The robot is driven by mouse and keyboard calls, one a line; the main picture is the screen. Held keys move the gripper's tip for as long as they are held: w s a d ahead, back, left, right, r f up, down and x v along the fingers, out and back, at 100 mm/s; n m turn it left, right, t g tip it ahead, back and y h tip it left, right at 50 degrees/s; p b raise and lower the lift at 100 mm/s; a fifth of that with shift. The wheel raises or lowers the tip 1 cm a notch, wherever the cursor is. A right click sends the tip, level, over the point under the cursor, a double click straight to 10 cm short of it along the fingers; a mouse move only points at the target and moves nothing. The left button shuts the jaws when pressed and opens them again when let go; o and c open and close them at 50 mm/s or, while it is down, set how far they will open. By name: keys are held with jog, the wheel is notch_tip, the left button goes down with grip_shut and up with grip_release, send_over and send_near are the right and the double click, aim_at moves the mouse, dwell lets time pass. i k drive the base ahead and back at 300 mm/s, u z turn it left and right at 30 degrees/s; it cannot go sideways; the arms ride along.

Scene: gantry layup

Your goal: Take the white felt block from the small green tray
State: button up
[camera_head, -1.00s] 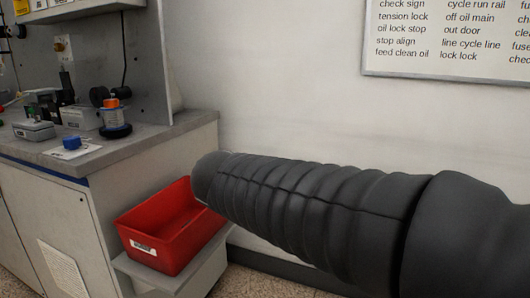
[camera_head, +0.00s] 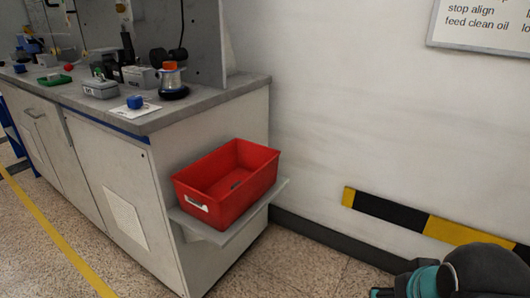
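A small green tray (camera_head: 57,79) lies on the grey workbench (camera_head: 200,101), toward the left of the picture. It is small and far off, and I cannot make out a white felt block in it. Part of my arm, dark with a teal band, shows at the lower right corner, far from the tray. My gripper's fingers do not show.
The bench also bears a blue block (camera_head: 134,102) on a white sheet, a grey box (camera_head: 100,88) and a dark round-based item with an orange top (camera_head: 172,80). A red bin (camera_head: 228,184) sits on a low side shelf (camera_head: 206,232). Floor in front is clear.

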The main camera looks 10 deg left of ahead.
aim_at(52, 77)
jog(key=u, duration=2.15)
jog(key=i, duration=0.55)
jog(key=u, duration=0.7)
jog(key=i, duration=1.35)
jog(key=z, duration=0.6)
jog(key=i, duration=0.95)
jog(key=z, duration=0.65)
